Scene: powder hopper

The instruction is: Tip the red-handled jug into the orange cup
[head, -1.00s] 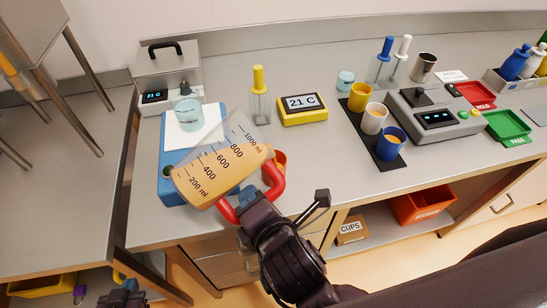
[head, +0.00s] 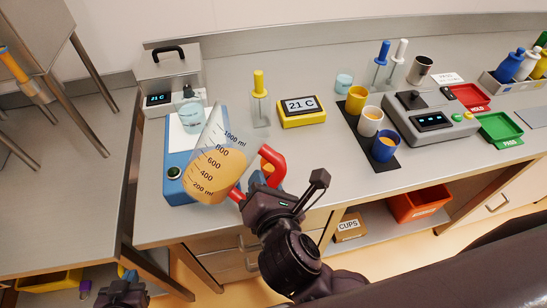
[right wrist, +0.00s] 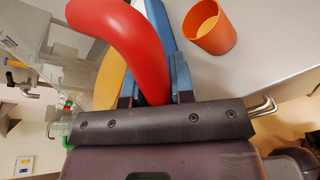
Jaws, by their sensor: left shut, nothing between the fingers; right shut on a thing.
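The clear jug (head: 222,160) has black millilitre marks, a red handle (head: 272,165) and amber liquid inside. It is held tilted above the blue-based device, its mouth up and to the right. My right gripper (head: 250,192) is shut on the handle, which also shows between its blue fingers (right wrist: 155,92) in the right wrist view. The orange cup (right wrist: 210,27) stands upright on the bench in that view, with a paler surface inside. In the head view only a bit of it shows behind the handle. My left gripper (head: 122,294) is shut and empty, low at the left.
A blue device (head: 176,188) and a glass beaker (head: 191,118) are behind the jug. A yellow thermometer display (head: 302,111) and yellow-handled tool (head: 259,95) stand farther back. Cups sit on a black mat (head: 382,158) at the right. The bench between display and front edge is mostly clear.

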